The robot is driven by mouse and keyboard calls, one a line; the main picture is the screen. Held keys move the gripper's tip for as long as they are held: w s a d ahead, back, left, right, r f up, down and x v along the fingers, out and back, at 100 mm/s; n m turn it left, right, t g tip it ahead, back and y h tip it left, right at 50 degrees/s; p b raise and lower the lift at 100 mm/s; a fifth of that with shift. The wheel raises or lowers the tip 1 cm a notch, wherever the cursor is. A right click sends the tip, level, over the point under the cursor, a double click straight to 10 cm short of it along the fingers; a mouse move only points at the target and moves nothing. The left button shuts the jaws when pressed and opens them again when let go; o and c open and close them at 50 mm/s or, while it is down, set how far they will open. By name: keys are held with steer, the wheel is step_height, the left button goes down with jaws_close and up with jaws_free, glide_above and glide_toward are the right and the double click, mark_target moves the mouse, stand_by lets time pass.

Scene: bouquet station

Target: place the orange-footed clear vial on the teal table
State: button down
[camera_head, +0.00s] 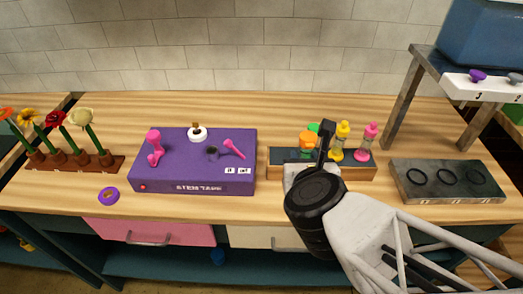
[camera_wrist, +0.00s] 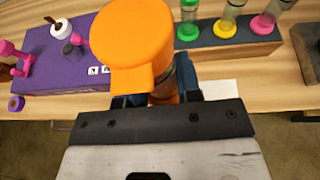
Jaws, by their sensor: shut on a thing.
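My gripper (camera_head: 324,142) is over the front of the wooden bench at the vial rack. In the wrist view, my gripper (camera_wrist: 157,93) is shut on the orange-footed vial (camera_wrist: 130,45). Its broad orange end fills the upper middle of that view, and a little of its clear body shows beside it. In the head view, the vial's orange part (camera_head: 307,141) shows just left of the fingers, and the rest is hidden. I cannot tell whether it touches anything below.
A wood-fronted rack (camera_head: 350,173) with a dark teal top holds green, yellow and pink vials. A purple box (camera_head: 190,150) stands left, a grey ring block (camera_head: 445,180) right, with a raised shelf (camera_head: 425,62) behind. Flowers stand in a holder (camera_head: 85,163) at far left.

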steer(key=shift+w+a+r+n+g+y, duration=0.2)
steer(key=shift+w+a+n+g+y, duration=1.25)
steer(key=shift+w, duration=2.5)
steer(key=shift+w+a+r+n+g+y, duration=0.2)
steer(key=shift+w+n+g+y, duration=0.55)
steer(key=shift+w+n+y, duration=2.45)
steer(key=shift+w+a+r+n+g+y, duration=0.2)
steer(key=shift+w+a+n+g+y, duration=0.8)
steer(key=shift+w, duration=3.75)
steer(key=w+d+f+n+g+y, duration=0.2)
steer(key=w+d+n+g, duration=0.45)
steer(key=w+d, duration=0.5)
steer(key=shift+g, duration=0.35)
steer(key=f, duration=0.3)
steer(key=s+f, duration=0.1)
steer(key=f, duration=0.1)
steer(key=shift+d+f, duration=0.1)
steer(key=shift+d, duration=0.1)
steer(key=shift+f, duration=3.1)
steer(key=shift+f, duration=0.15)
